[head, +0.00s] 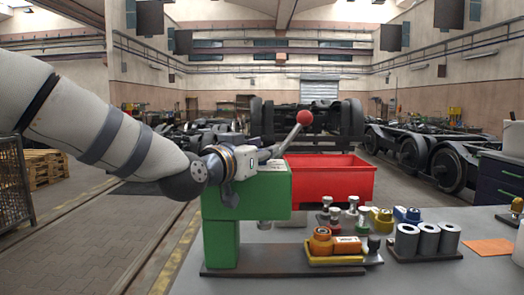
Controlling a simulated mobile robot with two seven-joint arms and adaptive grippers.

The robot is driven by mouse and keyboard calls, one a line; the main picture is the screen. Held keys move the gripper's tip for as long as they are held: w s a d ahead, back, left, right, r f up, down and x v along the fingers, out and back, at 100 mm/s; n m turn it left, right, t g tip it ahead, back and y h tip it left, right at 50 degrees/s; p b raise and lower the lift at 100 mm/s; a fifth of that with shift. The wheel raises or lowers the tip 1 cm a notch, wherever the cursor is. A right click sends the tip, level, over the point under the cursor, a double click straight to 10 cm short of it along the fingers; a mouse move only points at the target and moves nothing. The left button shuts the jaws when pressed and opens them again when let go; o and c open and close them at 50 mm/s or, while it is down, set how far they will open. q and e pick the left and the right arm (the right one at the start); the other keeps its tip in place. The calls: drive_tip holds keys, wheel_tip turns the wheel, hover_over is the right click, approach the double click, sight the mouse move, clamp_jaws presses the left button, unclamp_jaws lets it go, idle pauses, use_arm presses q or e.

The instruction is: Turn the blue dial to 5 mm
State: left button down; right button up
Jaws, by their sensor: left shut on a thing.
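My left arm reaches in from the left, and my left gripper (262,156) is over the top of the green press (222,243). It is shut at the lower part of the press's lever (289,139), which slants up to the right and ends in a red ball knob (303,117). The exact contact is small and partly hidden. A small blue piece with a pale round top (407,214) lies on the bench among other parts; I cannot read any scale on it. My left gripper is well apart from it. My right gripper is not in view.
A red bin (332,178) stands behind the press. A yellow tray with orange parts (335,261), a yellow piece (381,219) and several grey cylinders (428,240) crowd the bench to its right. An orange sheet (490,247) lies farther right. Bare bench (430,281) shows in front.

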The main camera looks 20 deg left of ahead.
use_arm(q)
drive_tip(key=shift+m+h, duration=0.3)
drive_tip(key=shift+h, duration=0.2)
drive_tip(key=c, duration=1.2)
unclamp_jaws()
drive_tip(key=v, duration=1.2)
drive_tip(key=shift+r, duration=0.15)
